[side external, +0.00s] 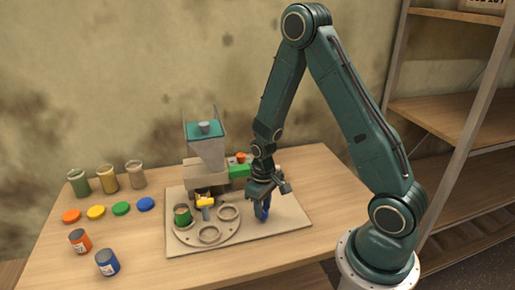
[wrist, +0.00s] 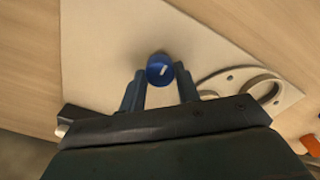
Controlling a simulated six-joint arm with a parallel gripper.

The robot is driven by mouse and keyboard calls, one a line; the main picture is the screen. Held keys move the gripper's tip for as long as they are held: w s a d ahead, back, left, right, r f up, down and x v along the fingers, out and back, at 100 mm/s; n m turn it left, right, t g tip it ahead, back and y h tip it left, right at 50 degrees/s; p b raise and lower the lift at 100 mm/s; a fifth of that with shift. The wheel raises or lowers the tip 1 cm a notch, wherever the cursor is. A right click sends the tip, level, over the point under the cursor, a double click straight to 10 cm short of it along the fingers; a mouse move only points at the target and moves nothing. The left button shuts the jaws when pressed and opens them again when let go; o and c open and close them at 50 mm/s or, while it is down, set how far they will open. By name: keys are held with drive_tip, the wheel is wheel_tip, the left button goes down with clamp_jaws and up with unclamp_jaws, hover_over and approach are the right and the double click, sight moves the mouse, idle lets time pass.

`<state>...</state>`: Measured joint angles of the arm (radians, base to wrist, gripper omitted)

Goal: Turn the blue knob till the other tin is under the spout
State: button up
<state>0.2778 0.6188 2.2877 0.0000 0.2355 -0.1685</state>
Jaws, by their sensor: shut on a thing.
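The blue knob (side external: 262,212) stands on the right part of the pale base board. My gripper (side external: 262,200) points down and is shut on it. In the wrist view the knob (wrist: 160,69), with a white mark on top, sits between the fingertips (wrist: 160,85). The round turntable (side external: 190,238) carries a green tin (side external: 183,216) at its left and open ring seats (side external: 228,212) at its right and front. The yellow spout piece (side external: 205,200) hangs over the turntable's back. I cannot tell whether a tin is under it.
A grey hopper (side external: 207,150) stands behind the turntable, beside a green block (side external: 239,170). Several jars (side external: 108,178) and coloured lids (side external: 121,208) are at the left. An orange tin (side external: 80,241) and a blue tin (side external: 107,262) stand at the front left. The front right table is clear.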

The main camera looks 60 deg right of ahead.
drive_tip(key=o, duration=1)
drive_tip(key=shift+r, duration=0.2)
drive_tip(key=shift+r, duration=6.75)
drive_tip(key=shift+r, duration=0.1)
drive_tip(key=s+a+r+t, duration=0.2)
drive_tip(key=s+a+r, duration=0.1)
drive_tip(key=s+r, duration=0.2)
drive_tip(key=s+a+r+t, duration=0.1)
drive_tip(key=s+a+r, duration=0.2)
drive_tip(key=s+r, duration=0.1)
drive_tip(key=s+a+r+n+t, duration=0.1)
drive_tip(key=s+a+r+t, duration=0.1)
drive_tip(key=s+r, duration=0.3)
drive_tip(key=shift+s+a+r+t, duration=0.2)
drive_tip(key=shift+a+r, duration=0.15)
drive_tip(key=shift+r, duration=0.15)
drive_tip(key=shift+s+a+r+t, duration=0.15)
drive_tip(key=shift+a+r, duration=0.15)
drive_tip(key=shift+r, duration=0.15)
